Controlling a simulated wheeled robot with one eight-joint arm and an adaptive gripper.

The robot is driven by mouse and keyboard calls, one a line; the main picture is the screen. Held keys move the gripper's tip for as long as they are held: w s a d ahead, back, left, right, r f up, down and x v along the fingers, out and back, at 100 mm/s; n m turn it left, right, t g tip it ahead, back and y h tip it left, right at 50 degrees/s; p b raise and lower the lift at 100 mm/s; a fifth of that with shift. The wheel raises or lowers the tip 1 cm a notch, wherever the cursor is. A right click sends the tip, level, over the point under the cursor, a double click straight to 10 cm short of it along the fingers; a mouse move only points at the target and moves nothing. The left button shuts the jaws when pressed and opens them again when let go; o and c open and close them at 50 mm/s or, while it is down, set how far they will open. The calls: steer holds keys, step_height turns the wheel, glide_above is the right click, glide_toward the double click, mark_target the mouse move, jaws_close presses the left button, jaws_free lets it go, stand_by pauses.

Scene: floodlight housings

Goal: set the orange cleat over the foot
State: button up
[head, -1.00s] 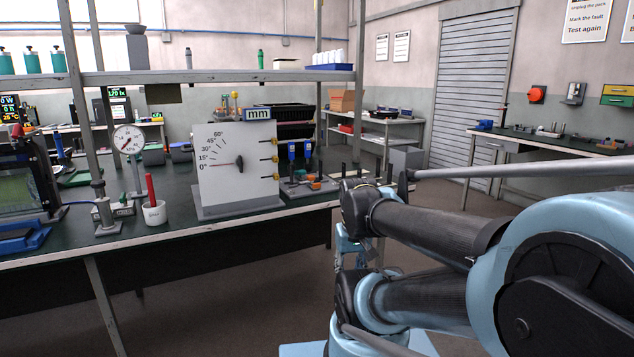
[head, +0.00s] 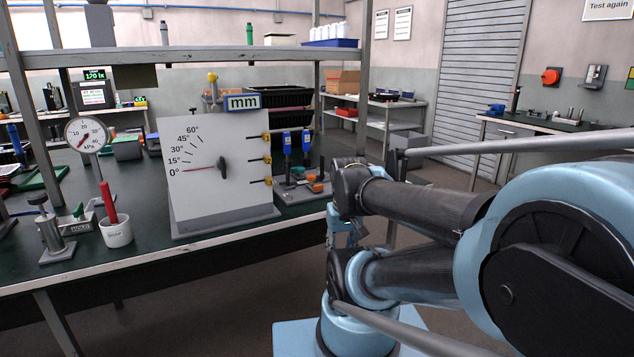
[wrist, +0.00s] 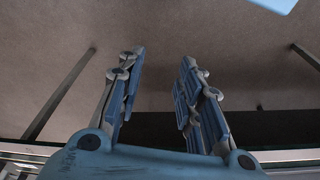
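My gripper (wrist: 161,60) shows in the wrist view with its two blue-grey fingers well apart and nothing between them. Bare floor lies beyond the fingertips. In the head view the gripper is hidden; only my folded arm shows at the right. A small orange piece (head: 317,187), which may be the orange cleat, lies at the right end of the bench, on or beside a dark grey fixture (head: 291,191) with two blue upright parts (head: 287,144). It is too small to make out its shape. I cannot pick out the foot. My gripper is far from these parts.
The dark green bench (head: 150,262) carries a tilted angle-dial board (head: 215,165), a white cup (head: 116,232) with a red handle in it, and a round gauge (head: 86,134). A shelf (head: 200,53) on posts spans above. Open floor lies before the bench.

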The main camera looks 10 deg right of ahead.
steer(key=shift+o, duration=0.3)
steer(key=shift+w+a, duration=0.1)
steer(key=o, duration=0.4)
steer(key=shift+s+r, duration=0.2)
steer(key=w+r+n+g, duration=0.1)
steer(key=w+r, duration=0.9)
steer(key=w, duration=0.2)
steer(key=w+r+n+g, duration=0.1)
steer(key=w+r+n, duration=0.1)
steer(key=w+r, duration=0.95)
steer(key=w, duration=1.1)
step_height(320, 180, down, 16)
steer(key=shift+w+a, duration=0.1)
steer(key=shift+w, duration=0.05)
